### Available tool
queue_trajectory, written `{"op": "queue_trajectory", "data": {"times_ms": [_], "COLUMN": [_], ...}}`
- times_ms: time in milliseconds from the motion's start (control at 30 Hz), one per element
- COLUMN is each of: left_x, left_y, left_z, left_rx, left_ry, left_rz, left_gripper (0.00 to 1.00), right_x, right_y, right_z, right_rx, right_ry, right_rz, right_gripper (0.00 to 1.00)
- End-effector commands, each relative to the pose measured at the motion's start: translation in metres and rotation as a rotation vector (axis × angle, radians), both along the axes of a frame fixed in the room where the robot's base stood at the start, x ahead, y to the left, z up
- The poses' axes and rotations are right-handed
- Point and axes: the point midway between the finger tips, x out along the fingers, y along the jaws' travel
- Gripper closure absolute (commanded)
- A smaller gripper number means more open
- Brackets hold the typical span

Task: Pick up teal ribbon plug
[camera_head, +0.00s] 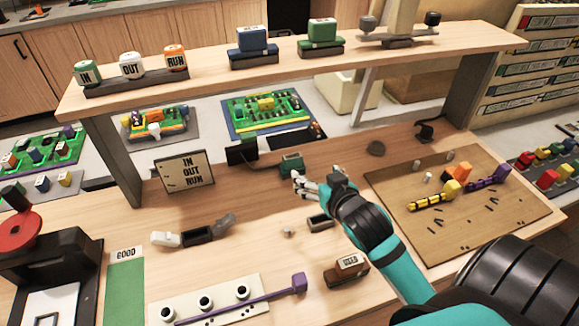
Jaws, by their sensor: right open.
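A small dark teal-green block (291,163), which looks like the teal ribbon plug, lies on the wooden bench behind the middle. My right gripper (302,181) reaches in from the lower right on its teal arm. Its pale fingers are open and empty, just in front of the teal block. I cannot tell whether they touch it. My left gripper is not in view.
A black connector block (242,152) stands left of the plug, near an IN OUT RUN sign (184,171). A dark socket piece (320,221) lies below my gripper. A brown USED block (346,269) is nearer. A wooden tray (400,217) holds parts at right. A raised shelf (210,64) spans behind.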

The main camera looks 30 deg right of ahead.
Motion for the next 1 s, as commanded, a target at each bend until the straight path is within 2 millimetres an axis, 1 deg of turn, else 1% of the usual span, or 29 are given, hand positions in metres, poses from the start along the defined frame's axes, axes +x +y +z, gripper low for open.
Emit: {"op": "queue_trajectory", "data": {"times_ms": [33,67,167,233,600,700,1000], "left_x": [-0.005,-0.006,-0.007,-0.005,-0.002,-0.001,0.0], "left_y": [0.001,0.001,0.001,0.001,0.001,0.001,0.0], "left_z": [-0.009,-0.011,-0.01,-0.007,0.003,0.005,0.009], "left_rx": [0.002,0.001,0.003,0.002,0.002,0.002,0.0], "left_ry": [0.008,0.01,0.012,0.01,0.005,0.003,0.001], "left_rz": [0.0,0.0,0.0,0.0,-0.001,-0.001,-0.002], "left_gripper": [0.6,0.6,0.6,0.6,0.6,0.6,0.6], "right_x": [0.0,0.001,0.006,0.015,0.086,0.099,0.119], "right_y": [0.0,0.0,-0.002,-0.004,-0.021,-0.024,-0.027], "right_z": [-0.009,-0.01,-0.012,-0.014,-0.044,-0.051,-0.061], "right_rx": [0.0,0.0,-0.001,-0.002,-0.002,-0.001,0.0], "right_ry": [-0.001,-0.001,-0.001,-0.001,-0.001,0.0,0.001], "right_rz": [0.0,0.0,-0.001,-0.001,-0.001,-0.001,0.0], "right_gripper": [0.19,0.19,0.19,0.19,0.19,0.19,0.19]}}
